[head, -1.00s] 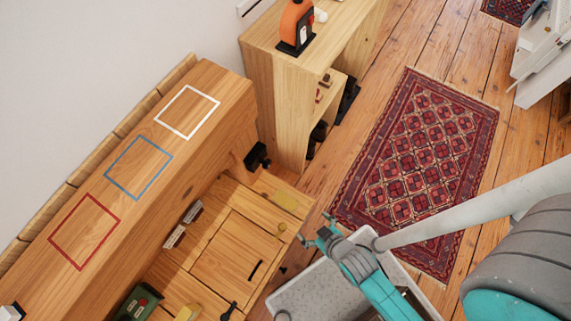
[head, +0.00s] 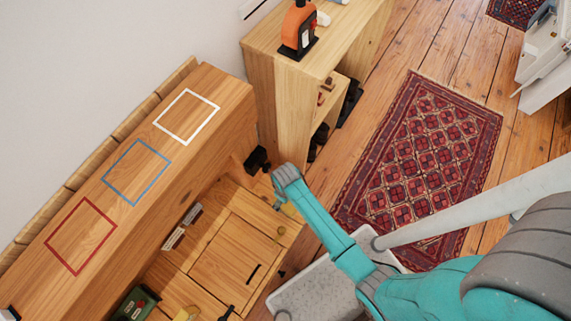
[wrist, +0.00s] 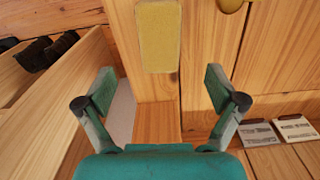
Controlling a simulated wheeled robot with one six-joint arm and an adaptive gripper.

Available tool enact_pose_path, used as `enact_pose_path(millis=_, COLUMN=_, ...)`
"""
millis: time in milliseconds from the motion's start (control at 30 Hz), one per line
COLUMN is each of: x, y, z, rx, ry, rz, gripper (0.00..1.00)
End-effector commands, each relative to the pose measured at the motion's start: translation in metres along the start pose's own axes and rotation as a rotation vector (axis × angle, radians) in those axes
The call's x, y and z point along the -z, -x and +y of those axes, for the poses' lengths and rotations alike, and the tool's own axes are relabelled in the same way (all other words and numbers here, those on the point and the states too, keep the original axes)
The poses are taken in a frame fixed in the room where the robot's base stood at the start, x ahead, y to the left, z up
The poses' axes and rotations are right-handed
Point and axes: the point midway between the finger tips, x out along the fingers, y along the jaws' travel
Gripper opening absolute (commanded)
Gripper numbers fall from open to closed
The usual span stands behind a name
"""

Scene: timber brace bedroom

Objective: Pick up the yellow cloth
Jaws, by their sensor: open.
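The yellow cloth (wrist: 158,36) shows in the wrist view as a flat, pale yellow rectangle on a wooden surface, at the top centre. In the head view the cloth (head: 290,210) is a small yellow patch, partly hidden by my gripper. My gripper (wrist: 160,85) is open and empty, its two teal fingers spread wide. The cloth lies ahead of the gap between the fingertips, apart from both. In the head view my gripper (head: 279,204) is over the wooden surface near the cloth, its fingers mostly hidden.
A round yellow thing (wrist: 230,4) lies right of the cloth. Two small labelled items (wrist: 278,131) lie at right in the wrist view. A black object (head: 257,160) is beside the gripper. A wooden shelf unit (head: 262,85) stands behind, and a raised wooden top with coloured squares (head: 215,85) stands left.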

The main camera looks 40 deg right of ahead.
Motion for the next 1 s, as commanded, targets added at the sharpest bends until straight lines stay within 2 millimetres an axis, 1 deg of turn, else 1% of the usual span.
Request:
enact_pose_path(millis=33, x=-0.001, y=-0.009, z=0.000, rx=0.001, ry=0.000, rz=-0.003, gripper=0.94)
enact_pose_path(millis=100, x=-0.001, y=-0.020, z=0.000, rx=0.001, ry=0.000, rz=-0.002, gripper=0.94)
enact_pose_path(millis=233, x=0.000, y=-0.036, z=0.000, rx=0.000, ry=0.000, rz=-0.001, gripper=0.94)
enact_pose_path(millis=467, x=0.000, y=-0.049, z=0.000, rx=0.000, ry=0.000, rz=0.001, gripper=0.94)
enact_pose_path(millis=800, x=0.003, y=-0.089, z=0.001, rx=0.000, ry=0.000, rz=0.001, gripper=0.94)
enact_pose_path(millis=1000, x=0.002, y=-0.097, z=0.001, rx=-0.001, ry=0.000, rz=0.002, gripper=0.94)
